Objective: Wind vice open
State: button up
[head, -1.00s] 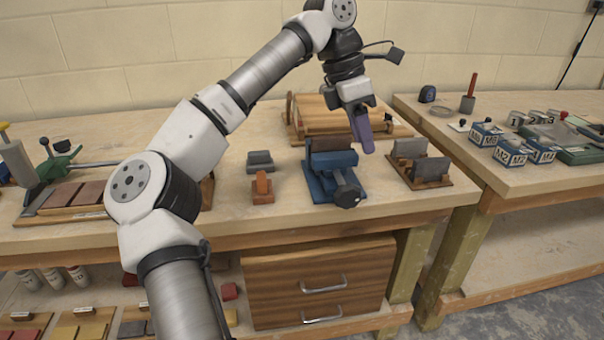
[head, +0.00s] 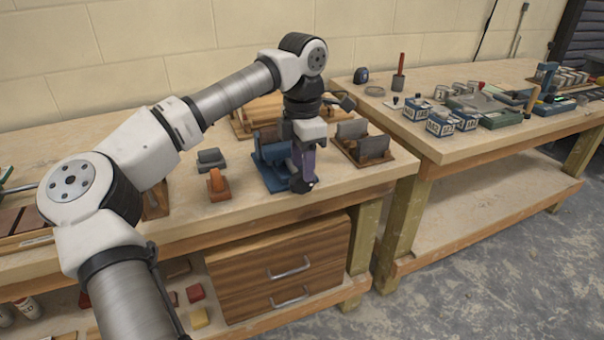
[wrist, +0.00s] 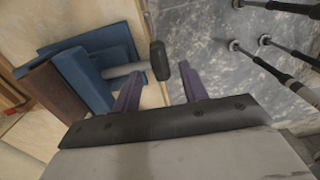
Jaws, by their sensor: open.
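The blue vice (head: 270,172) stands near the front edge of the bench, with a brown-faced block on its far side. It also shows in the wrist view (wrist: 92,78). Its dark handle (wrist: 160,60) sits at the end of a grey screw (wrist: 122,70) facing the bench's front. My gripper (head: 305,172) points down over the handle end of the vice. In the wrist view my two purple fingers (wrist: 160,80) are apart, and the handle lies between them near their tips. I cannot tell whether either finger touches it. In the head view the fingers partly hide the vice.
A grey block (head: 211,160) and an orange-brown block (head: 218,187) stand left of the vice. A wooden rack with grey plates (head: 372,148) stands close on the right. Drawers (head: 285,270) are below. A second bench (head: 480,150) holds boxes and tools.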

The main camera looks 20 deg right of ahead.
aim_at(302, 182)
jog(key=shift+f, duration=1.7)
grip_shut()
